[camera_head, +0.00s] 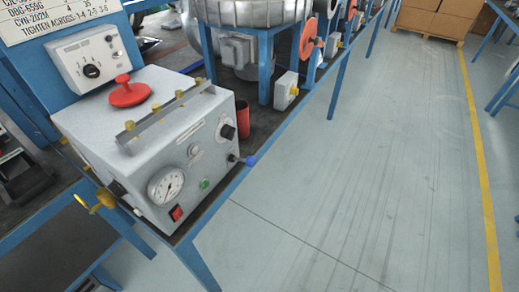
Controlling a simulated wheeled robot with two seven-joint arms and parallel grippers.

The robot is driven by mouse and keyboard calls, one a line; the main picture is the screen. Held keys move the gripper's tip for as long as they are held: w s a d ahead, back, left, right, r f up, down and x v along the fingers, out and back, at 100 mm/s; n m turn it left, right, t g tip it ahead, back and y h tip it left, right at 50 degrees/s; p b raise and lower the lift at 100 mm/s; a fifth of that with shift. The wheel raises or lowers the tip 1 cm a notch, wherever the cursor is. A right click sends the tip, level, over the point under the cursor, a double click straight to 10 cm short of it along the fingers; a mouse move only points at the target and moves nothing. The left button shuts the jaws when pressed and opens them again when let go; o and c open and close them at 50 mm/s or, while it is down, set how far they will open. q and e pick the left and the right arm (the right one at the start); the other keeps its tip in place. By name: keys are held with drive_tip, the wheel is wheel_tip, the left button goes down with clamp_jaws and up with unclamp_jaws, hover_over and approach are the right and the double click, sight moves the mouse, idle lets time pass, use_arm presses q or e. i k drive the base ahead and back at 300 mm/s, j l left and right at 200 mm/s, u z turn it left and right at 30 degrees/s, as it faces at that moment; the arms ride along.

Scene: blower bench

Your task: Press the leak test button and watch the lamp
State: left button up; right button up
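A white test box (150,165) stands on the blue bench at the left. Its front panel has a round dial gauge (166,186), a small green round part (205,183) that looks like a button, and a red rocker switch (176,213). A pale round part (193,151) above the green one may be the lamp; it shows no clear glow. A black knob (228,131) sits at the panel's upper right. The labels are too small to read. Neither of my grippers is in view.
A control box (88,58) stands behind. The floor at right is clear.

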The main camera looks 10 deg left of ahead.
sight(205, 185)
drive_tip(key=u, duration=1.25)
